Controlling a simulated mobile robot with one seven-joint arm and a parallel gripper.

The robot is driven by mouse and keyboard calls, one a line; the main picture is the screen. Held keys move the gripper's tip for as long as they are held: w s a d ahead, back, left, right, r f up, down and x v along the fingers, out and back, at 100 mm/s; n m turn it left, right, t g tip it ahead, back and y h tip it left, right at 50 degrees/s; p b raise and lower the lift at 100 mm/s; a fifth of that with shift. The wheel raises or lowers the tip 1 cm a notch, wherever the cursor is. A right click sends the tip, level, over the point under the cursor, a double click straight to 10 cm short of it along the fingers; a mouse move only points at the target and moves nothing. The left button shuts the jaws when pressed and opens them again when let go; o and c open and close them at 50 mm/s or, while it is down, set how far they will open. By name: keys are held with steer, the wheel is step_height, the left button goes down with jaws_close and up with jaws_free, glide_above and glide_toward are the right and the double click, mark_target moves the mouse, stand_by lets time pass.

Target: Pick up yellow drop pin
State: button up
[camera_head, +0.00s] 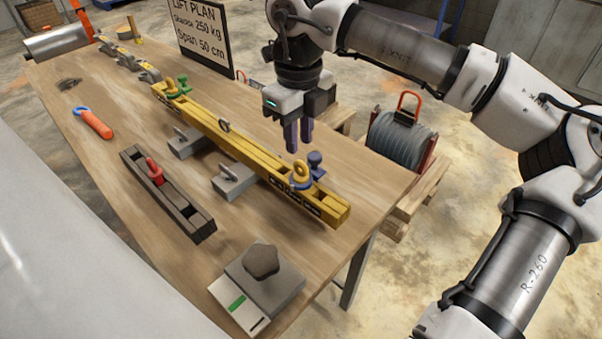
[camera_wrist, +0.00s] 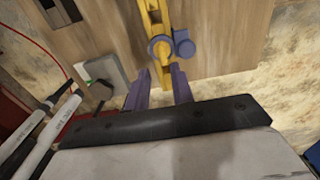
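A long yellow beam (camera_head: 255,152) lies on the wooden table. I cannot tell for sure which yellow piece is the drop pin. My gripper (camera_head: 298,146) points down above the beam's right end, purple fingers apart and empty.
A dark slotted bar (camera_head: 185,205) with a red pin (camera_head: 155,170) lies in front. Grey blocks with handles (camera_head: 235,181) sit beside the beam. A scale-like box (camera_head: 268,290) holds a dark lump. An orange-handled tool (camera_head: 97,123) lies at left; a sign (camera_head: 202,35) stands behind.

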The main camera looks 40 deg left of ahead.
mark_target(301, 161)
steer(key=shift+w+d+f+p, duration=0.1)
steer(key=shift+f+p, duration=1)
steer(key=shift+f, duration=2.35)
jaws_close()
